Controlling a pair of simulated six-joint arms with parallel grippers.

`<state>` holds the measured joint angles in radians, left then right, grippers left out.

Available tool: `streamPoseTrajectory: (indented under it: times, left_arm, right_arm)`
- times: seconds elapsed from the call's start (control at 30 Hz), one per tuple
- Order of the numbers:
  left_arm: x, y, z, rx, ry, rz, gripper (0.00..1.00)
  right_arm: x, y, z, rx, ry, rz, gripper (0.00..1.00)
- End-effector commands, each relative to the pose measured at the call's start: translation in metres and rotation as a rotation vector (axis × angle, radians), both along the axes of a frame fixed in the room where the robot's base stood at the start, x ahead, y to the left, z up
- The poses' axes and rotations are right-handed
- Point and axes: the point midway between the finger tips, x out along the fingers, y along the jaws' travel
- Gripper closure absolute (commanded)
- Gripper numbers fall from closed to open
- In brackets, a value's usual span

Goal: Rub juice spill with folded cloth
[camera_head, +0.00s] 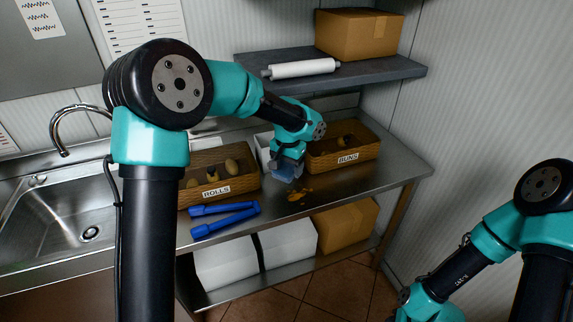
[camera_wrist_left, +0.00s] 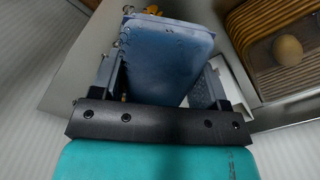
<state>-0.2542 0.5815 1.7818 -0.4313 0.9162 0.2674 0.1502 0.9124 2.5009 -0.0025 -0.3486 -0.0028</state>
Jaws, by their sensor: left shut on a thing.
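My left gripper (camera_head: 287,160) is over the steel counter, between the two baskets. It is shut on a blue folded cloth (camera_head: 285,170). In the left wrist view the cloth (camera_wrist_left: 165,60) fills the space between the fingers of the gripper (camera_wrist_left: 158,80). An orange-brown juice spill (camera_head: 299,194) lies on the counter just below and to the right of the cloth. In the left wrist view a bit of orange (camera_wrist_left: 152,10) shows past the cloth's far edge. I cannot tell whether the cloth touches the counter. My right arm is at the lower right, with its gripper out of view.
A ROLLS basket (camera_head: 233,184) and blue tongs (camera_head: 225,217) are to the left on the counter (camera_head: 325,185). A BUNS basket (camera_head: 345,157) is at the right. A shelf (camera_head: 385,72) with a box (camera_head: 358,35) and a white roll (camera_head: 301,68) hangs above. A sink (camera_head: 60,225) is far left.

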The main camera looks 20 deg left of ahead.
Motion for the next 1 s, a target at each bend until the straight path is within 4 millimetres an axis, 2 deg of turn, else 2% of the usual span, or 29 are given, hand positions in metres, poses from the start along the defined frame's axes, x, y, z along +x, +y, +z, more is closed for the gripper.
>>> streamPoseTrajectory:
  times: [0.47, 1.0]
  left_arm:
    - [0.0, 0.0, -0.006, 0.0, 0.001, 0.0, 0.51]
    - [0.0, 0.0, -0.048, 0.0, 0.001, 0.0, 0.51]
  right_arm:
    - [0.0, 0.0, 0.0, 0.0, 0.0, 0.0, 0.64]
    - [0.0, 0.0, 0.0, 0.0, 0.0, 0.0, 0.64]
